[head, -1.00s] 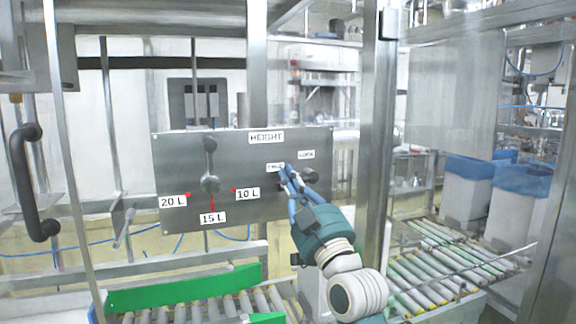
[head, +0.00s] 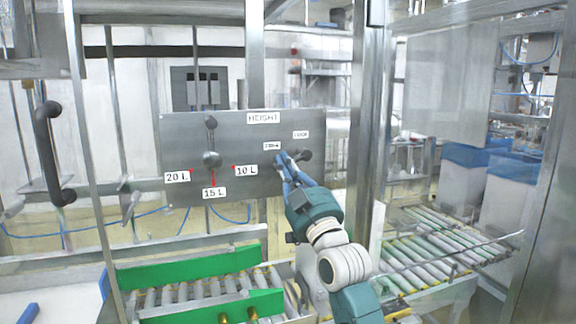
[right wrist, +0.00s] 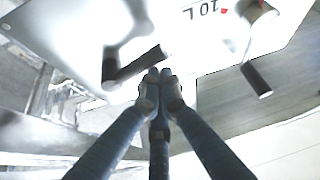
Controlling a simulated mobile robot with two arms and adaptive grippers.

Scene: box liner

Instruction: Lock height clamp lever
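The grey height panel (head: 240,190) stands ahead with a HEIGHT label (head: 264,118). At its right are a FREE label (head: 272,146) and a LOCK label (head: 300,134). The dark clamp lever (head: 305,155) shows below LOCK, partly hidden by my right gripper (head: 283,157). In the right wrist view, the lever's black handle (right wrist: 140,68) lies just beyond the fingertips of my right gripper (right wrist: 160,78). The fingers are together, with nothing seen between them. The tips look close to the handle; contact cannot be told. My left gripper is in neither view.
A second lever (head: 212,158) sits on the panel's left, among the 20 L, 15 L and 10 L labels. A metal post (head: 368,110) stands right of my right arm. Roller conveyors (head: 430,250) and green guides (head: 190,275) lie below.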

